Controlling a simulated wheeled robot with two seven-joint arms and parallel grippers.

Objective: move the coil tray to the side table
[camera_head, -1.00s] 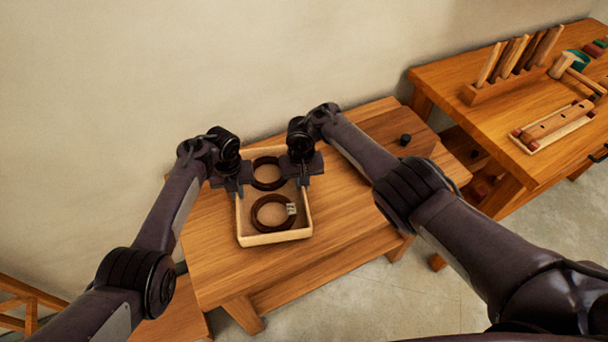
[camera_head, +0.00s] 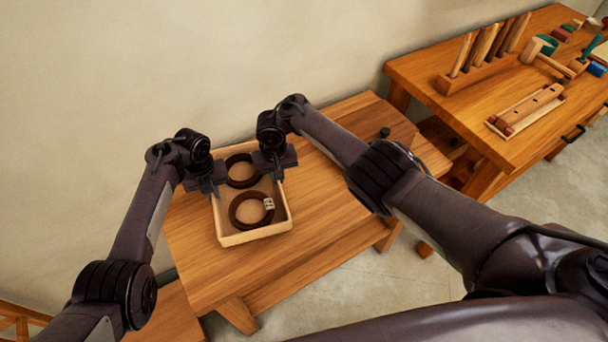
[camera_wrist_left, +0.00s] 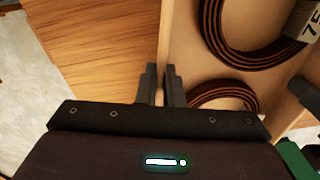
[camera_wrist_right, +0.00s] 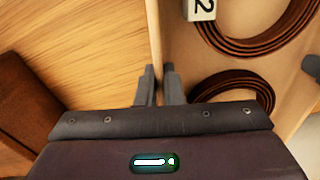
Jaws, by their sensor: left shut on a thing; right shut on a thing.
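The coil tray (camera_head: 256,236) is a pale, shallow wooden box over a wooden side table (camera_head: 335,205); I cannot tell whether it touches the tabletop. Two dark brown coils lie in it: a near coil (camera_head: 236,221) with a pale tag and a far coil (camera_head: 233,183). My left gripper (camera_head: 214,190) is shut on the tray's left wall, also seen in the left wrist view (camera_wrist_left: 160,72). My right gripper (camera_head: 277,176) is shut on the right wall, also seen in the right wrist view (camera_wrist_right: 158,75). My grippers hide parts of the tray walls.
The tabletop right of the tray is mostly clear.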

